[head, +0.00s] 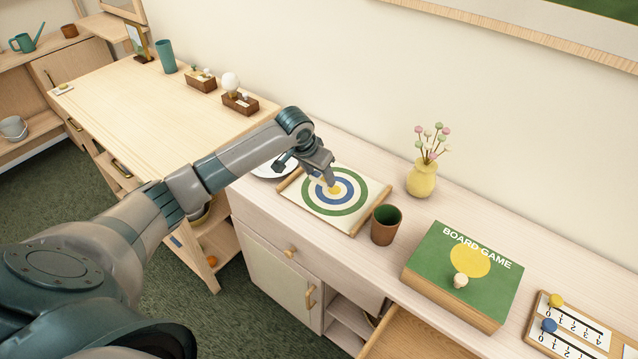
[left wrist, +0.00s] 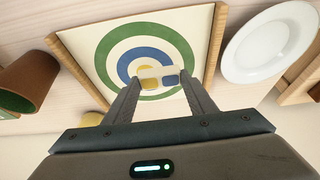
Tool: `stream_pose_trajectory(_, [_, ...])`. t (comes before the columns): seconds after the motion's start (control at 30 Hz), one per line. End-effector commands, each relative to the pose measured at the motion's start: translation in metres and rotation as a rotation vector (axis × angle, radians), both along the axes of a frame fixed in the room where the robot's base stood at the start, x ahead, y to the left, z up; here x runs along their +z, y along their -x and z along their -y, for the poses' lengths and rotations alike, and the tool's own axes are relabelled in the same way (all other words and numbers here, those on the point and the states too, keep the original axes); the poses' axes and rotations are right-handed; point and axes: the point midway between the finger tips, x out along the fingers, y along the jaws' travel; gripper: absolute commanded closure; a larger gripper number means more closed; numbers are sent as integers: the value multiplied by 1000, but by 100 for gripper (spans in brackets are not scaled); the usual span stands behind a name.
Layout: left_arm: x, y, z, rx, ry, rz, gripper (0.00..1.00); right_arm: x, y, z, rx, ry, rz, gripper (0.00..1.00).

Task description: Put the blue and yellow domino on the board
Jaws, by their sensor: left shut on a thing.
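The board (head: 346,211) is a cream sheet with green and blue target rings and wooden end rails, lying on the cabinet top. It also fills the upper middle of the left wrist view (left wrist: 99,59). My left gripper (head: 326,182) is over the board's middle, pointing down. In the left wrist view its fingers (left wrist: 158,84) are shut on a small white domino (left wrist: 158,73) with a yellow patch and a blue patch. I cannot tell whether the domino touches the board. The domino is not clear in the head view. My right gripper is not in view.
A brown cup (head: 385,226) stands close right of the board, and a white plate (head: 268,171) lies close left. A yellow vase (head: 421,179) stands behind. A green board game box (head: 447,287) is further right. An open drawer (head: 405,340) juts out at the front.

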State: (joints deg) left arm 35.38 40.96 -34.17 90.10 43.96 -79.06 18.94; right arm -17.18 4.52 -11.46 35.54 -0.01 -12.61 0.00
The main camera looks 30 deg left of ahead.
Motion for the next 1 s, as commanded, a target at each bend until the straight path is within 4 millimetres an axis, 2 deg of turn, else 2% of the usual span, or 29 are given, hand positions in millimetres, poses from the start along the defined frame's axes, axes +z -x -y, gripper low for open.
stream_pose_trajectory(0.4, [-37,1,0,0,-1,-1,70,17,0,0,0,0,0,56])
stream_pose_trajectory(0.83, [-43,1,0,-1,0,-1,70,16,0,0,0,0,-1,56])
stream_pose_trajectory(0.87, [-43,0,0,-1,-1,0,45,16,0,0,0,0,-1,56])
stream_pose_trajectory(0.9, [-42,0,0,-1,-1,0,35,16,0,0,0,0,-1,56])
stream_pose_trajectory(0.93, [-42,0,0,-1,-1,0,31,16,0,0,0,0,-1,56])
stream_pose_trajectory(1.0, [-42,0,0,-1,-1,0,31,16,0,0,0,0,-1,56])
